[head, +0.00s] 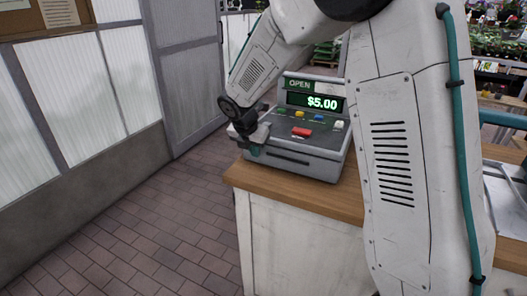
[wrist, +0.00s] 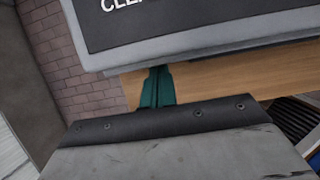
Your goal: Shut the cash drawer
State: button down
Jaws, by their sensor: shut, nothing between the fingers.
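The grey cash register (head: 300,118) stands on the wooden counter in the head view. Its display reads "OPEN" and "$5.00". The cash drawer (head: 290,163) is at its lower front, with a dark slot-like handle. I cannot tell from this angle how far it stands out. My gripper (head: 256,150) is at the left front of the register, close to the drawer's left end; contact cannot be told. In the wrist view, my teal fingers (wrist: 157,88) are together and empty, below a grey-edged dark panel with white letters "CLE".
The wooden counter top (head: 335,200) extends right behind my arm, over a white counter front (head: 285,250). Brick floor (head: 160,225) is open to the left. A panelled wall and grey door (head: 185,75) stand beyond it. Plants show at the back right.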

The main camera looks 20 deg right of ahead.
jog(key=shift+w+d+r, duration=0.15)
jog(key=shift+w+d, duration=0.05)
jog(key=shift+d, duration=0.05)
jog(key=s+a, duration=0.2)
jog(key=a, duration=0.1)
jog(key=shift+s, duration=0.25)
jog(key=s+v, duration=0.1)
jog(key=v, duration=0.9)
jog(key=s+d+r+m+y, duration=0.1)
jog(key=s+d+m, duration=0.1)
jog(key=s+m, duration=1.1)
jog(key=s+d+r+m+g+y, duration=0.1)
jog(key=s+d+r+m+y, duration=0.1)
jog(key=s+m, duration=1.1)
jog(key=shift+s+d+r+g, duration=0.25)
jog(key=shift+s+d, duration=0.3)
jog(key=shift+s, duration=3.45)
